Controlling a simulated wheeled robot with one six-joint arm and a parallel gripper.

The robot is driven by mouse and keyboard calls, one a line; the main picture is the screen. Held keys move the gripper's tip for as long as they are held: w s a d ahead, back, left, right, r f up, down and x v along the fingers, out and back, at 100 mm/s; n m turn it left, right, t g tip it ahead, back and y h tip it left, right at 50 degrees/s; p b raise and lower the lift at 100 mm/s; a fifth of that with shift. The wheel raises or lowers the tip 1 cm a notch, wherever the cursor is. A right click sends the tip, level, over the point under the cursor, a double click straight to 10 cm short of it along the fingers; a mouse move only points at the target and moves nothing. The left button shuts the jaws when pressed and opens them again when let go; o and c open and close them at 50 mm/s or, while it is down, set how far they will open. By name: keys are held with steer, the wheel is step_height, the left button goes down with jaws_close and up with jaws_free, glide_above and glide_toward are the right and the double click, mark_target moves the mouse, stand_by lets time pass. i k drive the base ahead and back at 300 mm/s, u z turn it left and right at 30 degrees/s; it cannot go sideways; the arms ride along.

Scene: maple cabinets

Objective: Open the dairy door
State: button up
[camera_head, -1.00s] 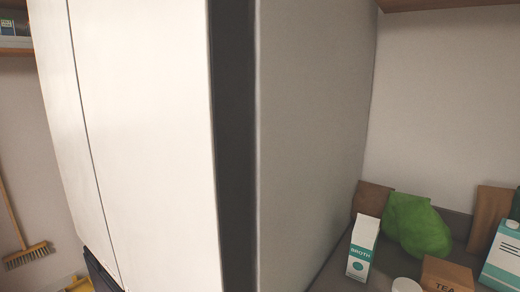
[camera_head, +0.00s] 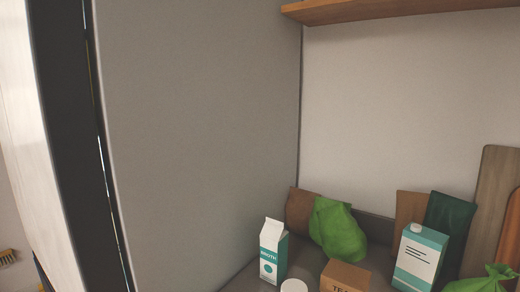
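The tall white door front (camera_head: 18,110), which may be the dairy door, stands at the far left, cut off by the picture edge. Its dark edge (camera_head: 75,130) faces me. A thin slit with light in it runs between this edge and the grey side wall (camera_head: 200,130) of the tall unit. I cannot tell from this view how far the door stands from the unit. No handle and no label show. My gripper is not in view.
A counter on the right holds a broth carton (camera_head: 272,252), a green bag (camera_head: 338,230), a tea box (camera_head: 345,277), a teal-and-white carton (camera_head: 420,257) and boards (camera_head: 495,200). A wooden shelf (camera_head: 400,10) hangs above. A broom head (camera_head: 8,257) shows at lower left.

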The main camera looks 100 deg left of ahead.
mark_target(47, 83)
steer(key=u, duration=4.45)
steer(key=i, duration=0.45)
steer(key=u, duration=1.2)
steer(key=k, duration=1.2)
steer(key=z, duration=0.35)
steer(key=i, duration=0.95)
